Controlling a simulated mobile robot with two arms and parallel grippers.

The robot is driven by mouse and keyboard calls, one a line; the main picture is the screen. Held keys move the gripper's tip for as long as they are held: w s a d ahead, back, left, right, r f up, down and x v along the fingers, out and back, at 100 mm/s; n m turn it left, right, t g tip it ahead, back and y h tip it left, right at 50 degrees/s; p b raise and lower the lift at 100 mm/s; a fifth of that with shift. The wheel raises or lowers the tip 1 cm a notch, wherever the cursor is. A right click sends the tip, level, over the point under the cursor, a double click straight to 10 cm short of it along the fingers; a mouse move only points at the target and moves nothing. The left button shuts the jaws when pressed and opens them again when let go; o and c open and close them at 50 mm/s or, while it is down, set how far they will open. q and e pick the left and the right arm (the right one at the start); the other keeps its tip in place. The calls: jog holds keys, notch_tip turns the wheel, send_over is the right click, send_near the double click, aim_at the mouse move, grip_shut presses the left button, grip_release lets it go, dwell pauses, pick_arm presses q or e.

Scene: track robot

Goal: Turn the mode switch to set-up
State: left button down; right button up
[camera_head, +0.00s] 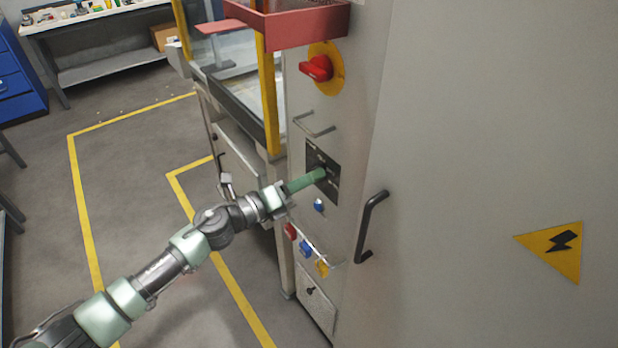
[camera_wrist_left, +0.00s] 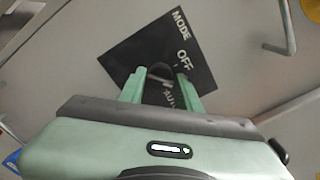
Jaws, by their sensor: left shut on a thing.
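The mode switch plate (camera_head: 332,188) is a black panel on the front of the grey cabinet. In the left wrist view the plate (camera_wrist_left: 207,68) looks tilted and carries white words: MODE, OFF and one partly hidden word. My left gripper (camera_head: 321,174) reaches the plate from the left. In the left wrist view my left gripper (camera_wrist_left: 160,80) has its green fingers on both sides of the dark switch knob (camera_wrist_left: 159,72) and is shut on it. Which setting the knob points at cannot be made out. My right gripper is not in view.
A red rotary switch (camera_head: 317,68) on a yellow disc sits above the plate. A yellow-framed glass guard (camera_head: 268,100) stands to the left.

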pick_arm(q)
jog(key=c, duration=1.1)
grip_release()
jog(key=shift+o, duration=0.2)
jog(key=shift+a, duration=0.1)
jog(key=b+v, duration=0.2)
jog(key=v, duration=0.5)
jog(key=shift+s+a, duration=0.25)
